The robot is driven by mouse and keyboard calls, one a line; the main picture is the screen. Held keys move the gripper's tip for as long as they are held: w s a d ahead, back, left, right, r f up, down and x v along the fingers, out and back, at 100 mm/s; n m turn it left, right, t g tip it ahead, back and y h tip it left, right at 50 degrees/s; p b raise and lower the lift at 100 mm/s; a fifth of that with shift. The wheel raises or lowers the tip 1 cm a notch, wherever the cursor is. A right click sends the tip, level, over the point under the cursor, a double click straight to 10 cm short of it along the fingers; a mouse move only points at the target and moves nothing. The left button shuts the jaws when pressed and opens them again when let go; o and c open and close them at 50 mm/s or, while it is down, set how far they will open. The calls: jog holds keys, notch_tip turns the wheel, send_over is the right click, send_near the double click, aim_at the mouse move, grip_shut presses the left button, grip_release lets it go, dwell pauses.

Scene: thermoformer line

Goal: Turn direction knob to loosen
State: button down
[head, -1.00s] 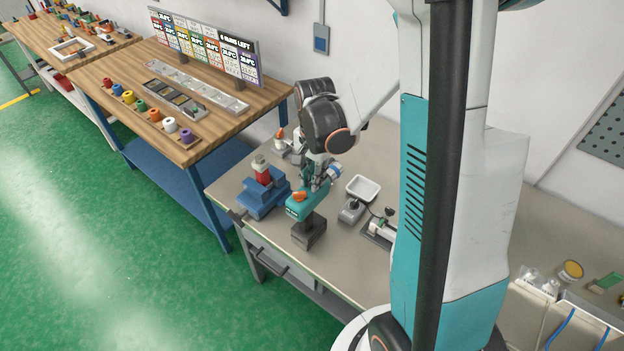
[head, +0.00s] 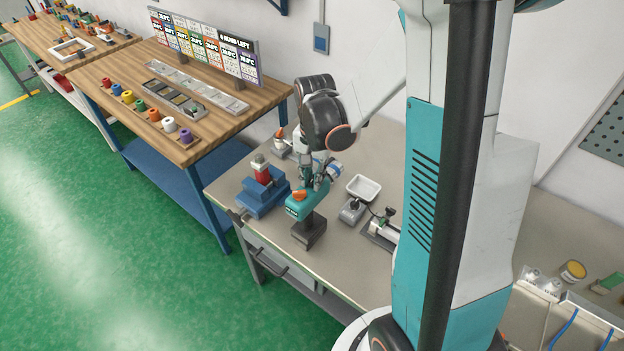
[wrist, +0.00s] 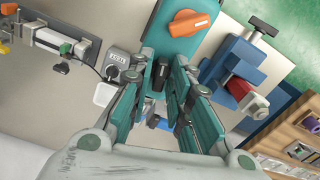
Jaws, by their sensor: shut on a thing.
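A teal tool (head: 297,208) stands on a dark grey block (head: 309,232) near the bench's front edge. An orange knob (head: 299,195) sits on its top; in the wrist view the orange knob (wrist: 190,22) lies beyond my fingers, apart from them. My gripper (head: 318,184) points down at the rear part of the tool. In the wrist view a small black knob (wrist: 162,70) on the teal body (wrist: 176,45) sits between the fingertips of my gripper (wrist: 164,78). The gripper is shut on it. The fingers partly hide the knob's lower end and the tool's rear.
A blue vise (head: 262,197) holding a red piece stands left of the tool. A white tray (head: 363,188), a grey box (head: 352,210) and a clamp fixture (head: 382,233) stand to the right. A small stand with an orange top (head: 279,144) is behind.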

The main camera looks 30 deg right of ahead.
jog(key=shift+n+b, duration=0.55)
jog(key=shift+n, duration=0.85)
jog(key=shift+f+n+b, duration=0.1)
jog(key=shift+n+b, duration=0.3)
jog(key=shift+n, duration=0.3)
jog(key=c, duration=1.4)
grip_release()
notch_tip(320, 180, up, 12)
